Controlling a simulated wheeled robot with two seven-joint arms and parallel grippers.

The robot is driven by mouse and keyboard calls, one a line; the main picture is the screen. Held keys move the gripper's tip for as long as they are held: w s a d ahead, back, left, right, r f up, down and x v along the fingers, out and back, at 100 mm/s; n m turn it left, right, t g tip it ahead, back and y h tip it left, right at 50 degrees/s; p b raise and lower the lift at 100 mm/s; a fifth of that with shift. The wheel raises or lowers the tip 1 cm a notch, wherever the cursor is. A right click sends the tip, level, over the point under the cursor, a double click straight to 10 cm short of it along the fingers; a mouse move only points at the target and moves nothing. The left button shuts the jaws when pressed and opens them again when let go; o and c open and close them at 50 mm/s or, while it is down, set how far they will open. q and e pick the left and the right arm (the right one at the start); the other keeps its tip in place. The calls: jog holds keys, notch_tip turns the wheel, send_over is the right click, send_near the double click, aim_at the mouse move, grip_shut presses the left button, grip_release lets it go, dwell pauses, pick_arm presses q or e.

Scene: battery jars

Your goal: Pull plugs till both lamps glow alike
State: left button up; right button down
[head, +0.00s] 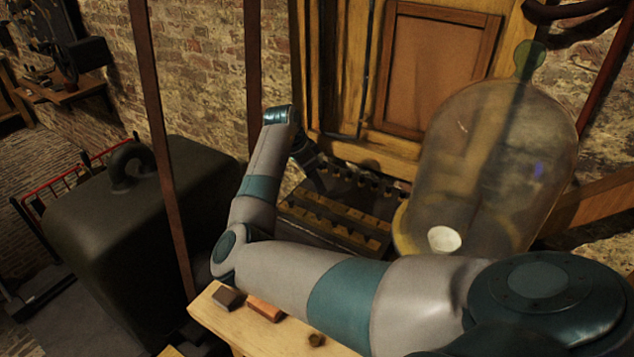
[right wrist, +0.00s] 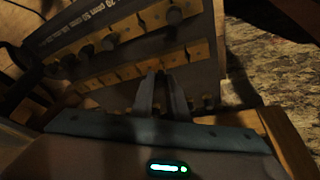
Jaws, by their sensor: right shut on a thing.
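The plug box (head: 299,237) is a dark box with rows of brass blocks, standing below the wooden door. In the right wrist view its brass rows (right wrist: 118,75) show, with several dark round plugs (right wrist: 173,14) and numbers along the upper edge. My right gripper (head: 319,184) reaches down over the box in the head view. In the right wrist view my right gripper (right wrist: 162,74) has its fingertips close together at the lower brass row, shut on what appears to be a plug, mostly hidden between them. My left gripper is not in view. I cannot make out any lamp.
A large glass bell jar (head: 490,160) stands just right of the box. A big dark weight (head: 120,215) with a ring is at left. A wooden table (head: 235,325) with small blocks (head: 265,308) is below my arm.

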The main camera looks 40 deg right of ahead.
jog(key=shift+f, duration=0.75)
dwell(0.7)
jog(key=shift+f, duration=0.2)
dwell(0.5)
jog(key=c, duration=1.6)
grip_release()
jog(key=shift+c, duration=0.2)
jog(key=b+v, duration=0.4)
jog(key=v, duration=1.3)
jog(key=shift+a+b, duration=0.15)
jog(key=shift+b, duration=0.2)
jog(key=shift+a, duration=0.1)
